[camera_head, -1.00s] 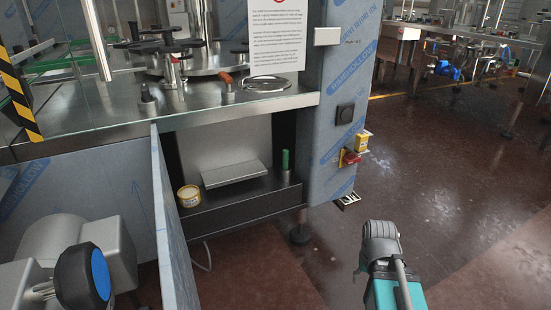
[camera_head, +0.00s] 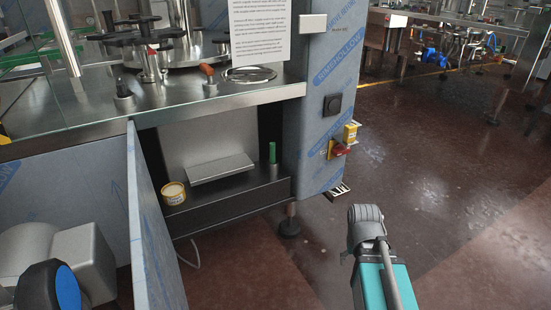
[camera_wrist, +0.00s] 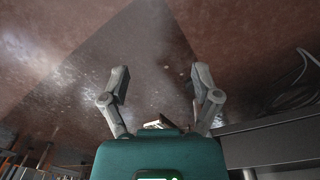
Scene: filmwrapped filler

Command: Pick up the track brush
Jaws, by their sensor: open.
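I cannot tell for certain which thing is the track brush. A slim green upright thing (camera_head: 272,153), possibly its handle, stands at the right end of the low dark shelf (camera_head: 235,203) under the machine. Its lower end is not clear. My gripper (camera_wrist: 160,84) is open in the wrist view, its two grey fingers apart with nothing between them and floor beyond. In the head view my teal and grey arm end is at lower right, over the floor, right of the shelf and apart from the green thing.
The shelf also holds a yellow-white tub (camera_head: 174,194) and a grey sloped block (camera_head: 220,168). A film-wrapped panel (camera_head: 148,225) stands left of the opening; a film-wrapped column (camera_head: 325,110) with a red switch (camera_head: 340,150) stands right. Open floor (camera_head: 440,200) lies right.

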